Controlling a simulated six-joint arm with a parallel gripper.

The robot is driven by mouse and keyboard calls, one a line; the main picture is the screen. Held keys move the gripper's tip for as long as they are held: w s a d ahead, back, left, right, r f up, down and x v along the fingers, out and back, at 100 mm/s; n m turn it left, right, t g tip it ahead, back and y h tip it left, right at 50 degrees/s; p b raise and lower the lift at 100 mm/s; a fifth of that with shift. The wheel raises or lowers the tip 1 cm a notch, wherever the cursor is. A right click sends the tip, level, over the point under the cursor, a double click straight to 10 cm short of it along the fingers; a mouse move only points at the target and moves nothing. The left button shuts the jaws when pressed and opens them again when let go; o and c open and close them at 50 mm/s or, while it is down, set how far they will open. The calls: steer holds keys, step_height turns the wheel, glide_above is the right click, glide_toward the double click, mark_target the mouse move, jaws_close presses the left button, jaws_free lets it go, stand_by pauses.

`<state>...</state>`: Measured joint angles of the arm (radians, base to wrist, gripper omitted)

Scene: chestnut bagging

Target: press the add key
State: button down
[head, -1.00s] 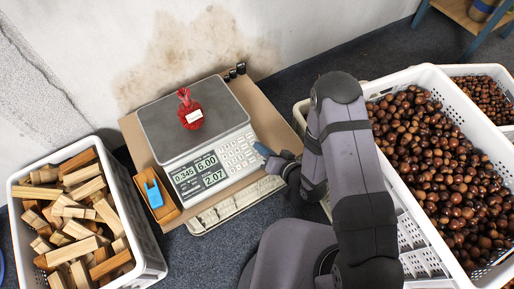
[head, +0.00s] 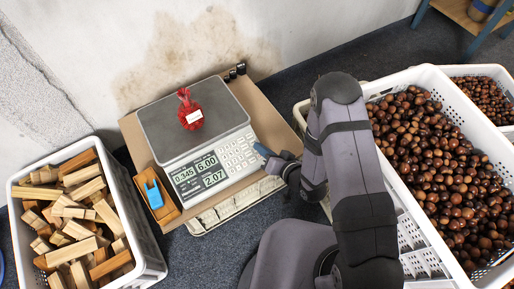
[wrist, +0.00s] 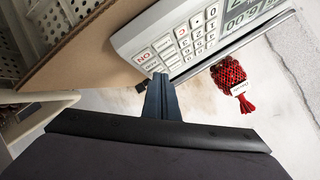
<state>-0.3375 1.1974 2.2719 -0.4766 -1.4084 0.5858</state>
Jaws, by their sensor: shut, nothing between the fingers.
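The scale (head: 165,150) stands on a brown board, with its keypad (head: 238,152) at the right of its front panel. Its displays (head: 200,172) read 0.345, 6.00 and 2.07. A filled red net bag (head: 190,114) with a white label sits on the weighing plate. My gripper (head: 262,150) is shut and empty at the keypad's right edge. In the wrist view its closed tips (wrist: 160,82) point at the lower end of the keypad (wrist: 180,45). I cannot tell whether they touch a key.
A white crate of wood pieces (head: 150,256) stands at the left. White crates of chestnuts (head: 425,75) stand at the right, near my arm. A small wooden box (head: 170,213) holding a blue tool (head: 153,194) is beside the scale. A wall rises behind.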

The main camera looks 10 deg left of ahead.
steer(key=shift+f, duration=0.2)
stand_by(0.6)
steer(key=shift+w+a+f+b, duration=0.1)
steer(key=shift+f+b, duration=0.15)
steer(key=shift+b, duration=0.05)
steer(key=shift+a+f, duration=0.1)
steer(key=shift+f, duration=0.2)
stand_by(0.8)
steer(key=shift+r, duration=0.1)
steer(key=shift+d+r+p, duration=0.2)
steer(key=shift+r+p, duration=0.35)
steer(key=shift+r, duration=0.1)
steer(key=shift+r, duration=0.1)
steer(key=r+p, duration=0.1)
steer(key=s+r+p, duration=0.1)
steer(key=r+p, duration=0.1)
steer(key=d+r+p, duration=0.1)
steer(key=shift+s+r, duration=0.2)
steer(key=shift+r, duration=0.05)
stand_by(0.5)
steer(key=shift+w, duration=0.1)
stand_by(1.4)
